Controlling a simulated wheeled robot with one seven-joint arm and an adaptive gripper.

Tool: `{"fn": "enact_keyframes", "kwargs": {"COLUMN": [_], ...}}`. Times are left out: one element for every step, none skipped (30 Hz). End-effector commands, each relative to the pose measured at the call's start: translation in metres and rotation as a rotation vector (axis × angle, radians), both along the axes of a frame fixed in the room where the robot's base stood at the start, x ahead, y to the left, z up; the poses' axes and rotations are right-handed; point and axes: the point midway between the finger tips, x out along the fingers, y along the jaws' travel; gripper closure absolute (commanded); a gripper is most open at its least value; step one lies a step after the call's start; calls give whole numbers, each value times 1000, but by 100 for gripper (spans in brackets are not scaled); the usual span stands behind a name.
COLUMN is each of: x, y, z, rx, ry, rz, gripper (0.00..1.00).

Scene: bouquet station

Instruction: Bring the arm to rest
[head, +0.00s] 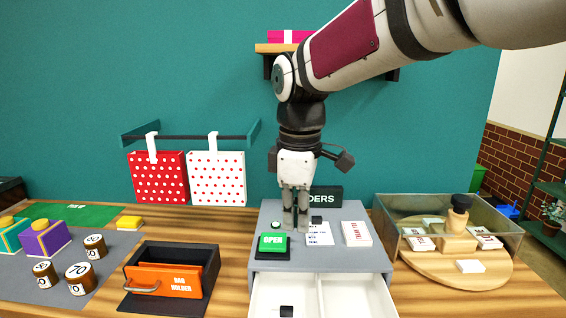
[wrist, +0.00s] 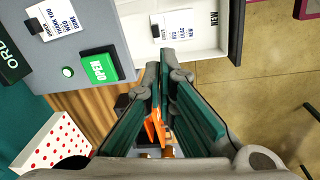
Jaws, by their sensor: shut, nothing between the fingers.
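My gripper (head: 295,225) hangs down in the head view, shut and empty. Its fingertips are over or just behind the top of the grey order box (head: 270,208), near the green OPEN button (head: 273,243); the exact height above it is hard to tell. In the wrist view the closed fingers (wrist: 160,72) point toward the box and its open white drawer (wrist: 205,45). My arm reaches in from the upper right of the head view, bent down at the wrist.
The white drawer (head: 318,300) stands pulled out at the front. A glass-walled case (head: 510,236) with a round wooden turntable (head: 440,276) stands right. An orange bag holder (head: 165,280) is left. Two dotted bags (head: 158,178) hang from a wall rail (head: 190,137). A shelf (head: 275,48) is above.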

Motion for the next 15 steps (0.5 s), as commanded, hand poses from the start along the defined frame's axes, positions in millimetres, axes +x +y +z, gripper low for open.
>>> {"fn": "enact_keyframes", "kwargs": {"x": [-5, -8, -12, -16, -19, -25, -29, -35, -42, -49, -57, -67, -75, -84, -94], "y": [-7, -11, -17, -21, -26, -33, -38, -45, -53, -61, -68, -78, -86, -93, -103], "z": [4, 6, 9, 11, 13, 16, 17, 20, 22, 24, 26, 28, 29, 29, 29], "rx": [3, 5, 9, 11, 14, 20, 24, 29, 38, 45, 54, 67, 79, 91, 109], "ry": [-13, -19, -29, -36, -45, -56, -65, -76, -92, -105, -118, -136, -150, -164, -183], "rz": [-34, -56, -88, -114, -141, -180, -213, -249, -302, -346, -393, -461, -515, -566, -635], "gripper": [100, 100, 100, 100, 100, 100, 100, 100, 100, 100, 100, 100, 100, 100, 100]}}
